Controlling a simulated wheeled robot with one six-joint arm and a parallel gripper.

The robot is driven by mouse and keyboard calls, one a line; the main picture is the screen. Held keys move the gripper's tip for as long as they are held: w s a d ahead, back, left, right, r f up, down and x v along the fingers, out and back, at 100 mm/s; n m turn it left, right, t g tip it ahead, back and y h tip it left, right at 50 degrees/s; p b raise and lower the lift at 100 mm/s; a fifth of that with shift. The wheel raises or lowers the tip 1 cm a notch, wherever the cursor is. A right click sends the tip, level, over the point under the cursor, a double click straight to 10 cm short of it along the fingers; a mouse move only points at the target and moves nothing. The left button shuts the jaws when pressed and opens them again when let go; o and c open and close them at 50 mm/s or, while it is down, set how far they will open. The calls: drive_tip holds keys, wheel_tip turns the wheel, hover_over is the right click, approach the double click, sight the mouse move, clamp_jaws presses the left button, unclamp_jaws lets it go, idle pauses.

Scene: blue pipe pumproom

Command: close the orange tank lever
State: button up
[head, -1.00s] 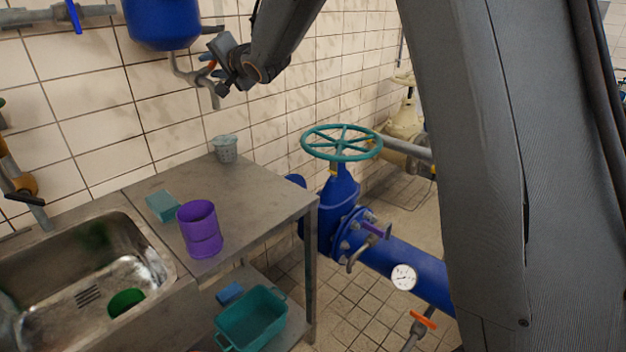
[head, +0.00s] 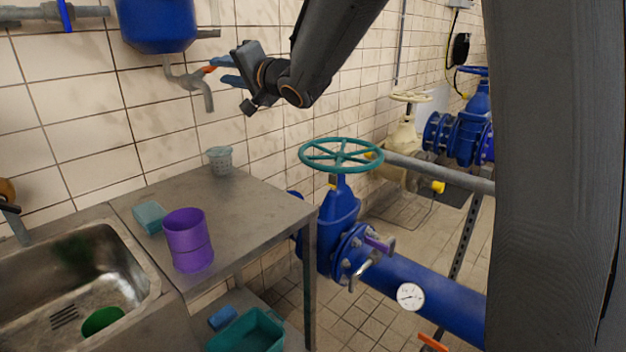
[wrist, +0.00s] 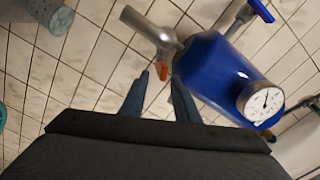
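The blue tank (head: 158,24) hangs on the tiled wall at the upper left, with a grey tap and spout (head: 208,98) under it. The small orange lever (head: 209,69) sits on that tap. My gripper (head: 220,70) is right of the lever, its two blue-grey fingers apart and pointing at it. In the wrist view, the orange lever (wrist: 163,71) shows between the open fingertips, beside the tap's grey body (wrist: 150,28) and the tank (wrist: 225,75). Nothing is held. I cannot tell whether a finger touches the lever.
A steel table (head: 250,210) below holds a purple container (head: 188,240), a teal sponge (head: 149,217) and a grey cup (head: 220,160). A sink (head: 60,275) lies left. A teal handwheel valve (head: 341,155) on a blue pipe stands right of the table.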

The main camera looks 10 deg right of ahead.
drive_tip(key=s+d+f+n+g+h+p, duration=0.1)
drive_tip(key=s+d+f+g+h, duration=0.2)
drive_tip(key=s+d+f, duration=0.4)
drive_tip(key=s+d+f+n+g+h+p, duration=0.1)
drive_tip(key=s+d+f+g+h, duration=0.3)
drive_tip(key=f, duration=1.1)
drive_tip(key=shift+s+d+h+p, duration=0.4)
drive_tip(key=shift+s+d+h, duration=0.9)
drive_tip(key=shift+s+d, duration=1.2)
drive_tip(key=shift+w+d+f, duration=0.1)
drive_tip(key=shift+w+d, duration=0.35)
drive_tip(key=shift+d, duration=0.05)
